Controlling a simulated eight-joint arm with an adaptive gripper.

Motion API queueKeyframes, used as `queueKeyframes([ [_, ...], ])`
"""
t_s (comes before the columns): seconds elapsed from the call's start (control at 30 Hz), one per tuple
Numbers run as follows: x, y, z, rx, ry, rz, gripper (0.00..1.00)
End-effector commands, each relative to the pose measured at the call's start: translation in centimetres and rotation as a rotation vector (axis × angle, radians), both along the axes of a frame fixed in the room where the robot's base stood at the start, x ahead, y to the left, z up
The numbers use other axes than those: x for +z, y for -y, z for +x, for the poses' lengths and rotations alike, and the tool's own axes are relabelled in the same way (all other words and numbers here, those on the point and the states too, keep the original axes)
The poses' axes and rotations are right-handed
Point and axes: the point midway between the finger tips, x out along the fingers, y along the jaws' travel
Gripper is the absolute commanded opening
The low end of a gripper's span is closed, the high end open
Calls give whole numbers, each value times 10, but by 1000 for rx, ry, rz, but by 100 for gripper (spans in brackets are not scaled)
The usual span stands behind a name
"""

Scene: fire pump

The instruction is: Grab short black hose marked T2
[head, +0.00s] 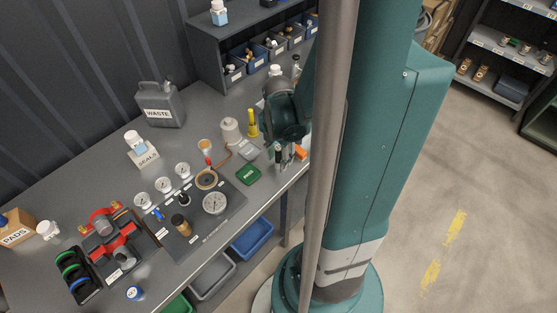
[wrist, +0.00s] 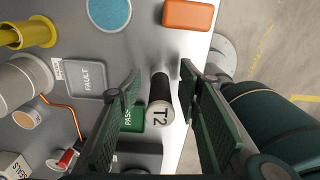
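The short black hose (wrist: 160,111) stands between my fingers in the wrist view. Its near end carries a white band marked T2, and its black body runs up the picture. My gripper (wrist: 159,82) is open, with one finger on each side of the hose and a visible gap on both sides. In the head view my gripper (head: 285,157) is over the front right edge of the grey workbench (head: 110,168), pointing down. The hose is hard to make out there among the fingers.
A green PASS tray (wrist: 132,119) lies close to the left finger, with a grey FAULT tray (wrist: 85,78) beyond it. An orange block (wrist: 188,14) lies past the fingertips. The bench edge is just right of the hose. Gauges (head: 214,203) and a red valve assembly (head: 108,240) stand farther left.

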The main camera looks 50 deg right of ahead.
Motion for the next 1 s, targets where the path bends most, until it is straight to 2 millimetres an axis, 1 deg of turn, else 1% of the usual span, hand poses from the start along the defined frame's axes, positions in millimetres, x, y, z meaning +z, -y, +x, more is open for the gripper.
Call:
queueKeyframes([
  [0.27, 0, 0, 0, 0, 0, 0, 34],
  [0.37, 0, 0, 0, 0, 0, 0, 23],
  [0.5, 0, 0, 0, 0, 0, 0, 4],
  [0.53, 0, 0, 0, 0, 0, 0, 3],
  [1.0, 4, 0, 0, 0, 0, 0, 3],
])
